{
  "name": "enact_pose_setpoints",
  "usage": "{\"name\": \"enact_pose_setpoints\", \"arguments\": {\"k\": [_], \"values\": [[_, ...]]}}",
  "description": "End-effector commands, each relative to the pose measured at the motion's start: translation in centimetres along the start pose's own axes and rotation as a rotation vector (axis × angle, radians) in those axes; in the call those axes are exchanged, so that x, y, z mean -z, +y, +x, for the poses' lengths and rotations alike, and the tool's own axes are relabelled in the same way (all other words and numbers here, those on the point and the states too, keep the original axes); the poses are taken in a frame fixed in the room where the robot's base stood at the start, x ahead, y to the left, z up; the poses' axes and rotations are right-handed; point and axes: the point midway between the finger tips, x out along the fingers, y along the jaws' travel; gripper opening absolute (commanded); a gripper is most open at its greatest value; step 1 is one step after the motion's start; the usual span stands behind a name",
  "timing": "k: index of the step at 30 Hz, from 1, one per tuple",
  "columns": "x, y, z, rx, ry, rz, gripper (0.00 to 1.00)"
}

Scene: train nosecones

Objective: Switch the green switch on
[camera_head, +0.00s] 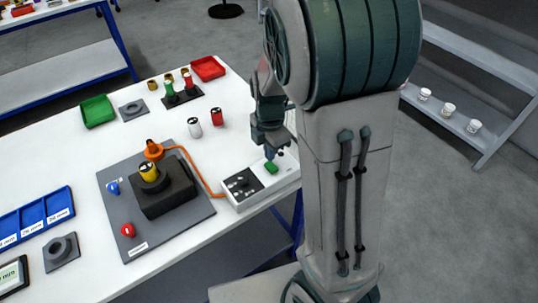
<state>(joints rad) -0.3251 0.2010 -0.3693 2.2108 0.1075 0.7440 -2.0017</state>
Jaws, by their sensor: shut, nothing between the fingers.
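The green switch (271,167) is a small green rocker on top of a white control box (254,203) at the table's right edge. The box also has a dark panel (242,184) left of the switch. My gripper (270,155) is shut and empty, pointing down just above the green switch. I cannot tell whether its tips touch the switch. The switch's tilt is too small to read.
An orange cable (199,178) runs from the box to an orange plug (153,149) on a grey board (142,245), which carries a black block with a yellow cylinder (148,172). A white cylinder (195,128) and a red cylinder (216,117) stand behind the box. A green tray (97,111) lies farther back.

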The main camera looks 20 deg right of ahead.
Motion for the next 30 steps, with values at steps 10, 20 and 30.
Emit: {"name": "enact_pose_setpoints", "arguments": {"k": [10, 20, 30], "values": [[0.0, 0.0, 2.5, 0.0, 0.0, 0.0, 0.0], [0.0, 0.0, 2.5, 0.003, 0.0, 0.0, 0.0], [0.0, 0.2, 3.6, 0.119, 0.001, 0.001, 0.0]]}}
